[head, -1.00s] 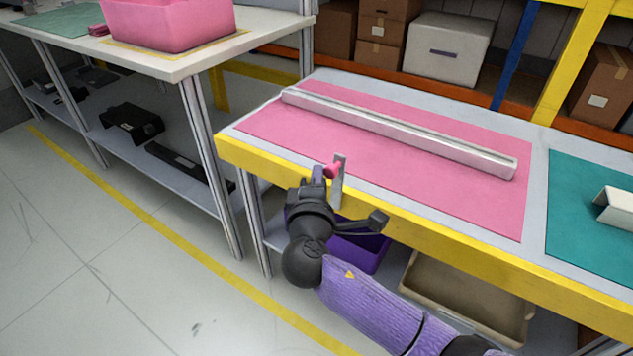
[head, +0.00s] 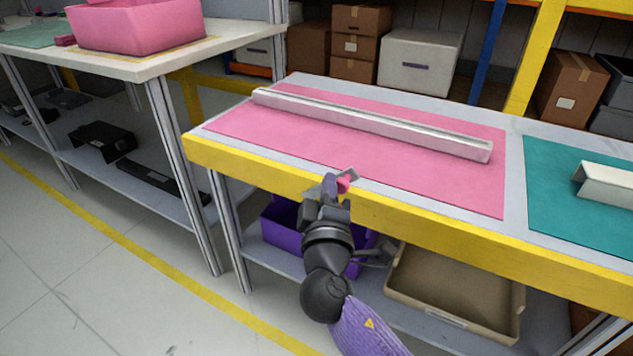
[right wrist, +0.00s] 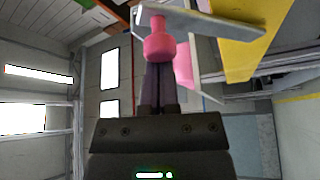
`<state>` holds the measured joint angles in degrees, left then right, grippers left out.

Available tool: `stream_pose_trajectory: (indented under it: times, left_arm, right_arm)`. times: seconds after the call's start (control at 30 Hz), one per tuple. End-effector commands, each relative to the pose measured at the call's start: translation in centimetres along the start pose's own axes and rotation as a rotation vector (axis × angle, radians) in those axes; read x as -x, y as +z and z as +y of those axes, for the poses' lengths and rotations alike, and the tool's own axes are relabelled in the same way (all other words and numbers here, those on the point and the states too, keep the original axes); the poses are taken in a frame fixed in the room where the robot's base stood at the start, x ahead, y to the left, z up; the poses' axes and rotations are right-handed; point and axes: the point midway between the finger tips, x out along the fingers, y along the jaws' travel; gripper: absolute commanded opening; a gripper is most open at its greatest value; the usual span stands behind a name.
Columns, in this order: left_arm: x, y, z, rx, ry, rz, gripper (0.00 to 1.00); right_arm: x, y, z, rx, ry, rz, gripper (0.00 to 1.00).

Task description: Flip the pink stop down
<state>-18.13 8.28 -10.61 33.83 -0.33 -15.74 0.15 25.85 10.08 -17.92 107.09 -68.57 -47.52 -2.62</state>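The pink stop is a grey metal plate (head: 350,174) with a pink knob (head: 344,184) at the front edge of the yellow-fronted table. The plate now looks tilted, and its lower part is mostly hidden by my right gripper (head: 331,184). The right wrist view shows the knob (right wrist: 158,46) directly at the fingertips and the plate (right wrist: 205,22) just beyond. The right fingers (right wrist: 159,82) look shut side by side. Their tips are hidden behind the knob, and contact is hard to tell. My left gripper is not in view.
A long pale rail (head: 370,122) lies on the pink mat (head: 290,138). A teal mat (head: 560,215) with a white bracket (head: 608,184) is to the right. A purple bin (head: 283,228) and beige tray (head: 455,296) sit on the shelf below.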

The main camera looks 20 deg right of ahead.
Motion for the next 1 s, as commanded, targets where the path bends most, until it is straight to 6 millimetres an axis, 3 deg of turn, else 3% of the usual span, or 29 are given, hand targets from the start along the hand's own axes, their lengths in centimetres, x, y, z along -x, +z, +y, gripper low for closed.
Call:
stream_pose_trajectory:
  times: [0.4, 0.83, 1.0]
  left_arm:
    - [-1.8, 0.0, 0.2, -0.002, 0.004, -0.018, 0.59]
    - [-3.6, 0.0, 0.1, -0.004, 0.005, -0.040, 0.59]
    - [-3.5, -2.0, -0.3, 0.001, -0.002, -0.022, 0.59]
  right_arm:
    - [1.7, 3.2, -2.4, 0.001, -0.005, -0.003, 0.00]
    - [2.6, 5.0, -4.6, 0.002, -0.003, -0.002, 0.00]
    - [2.7, 5.3, -5.0, 0.002, -0.001, -0.003, 0.00]
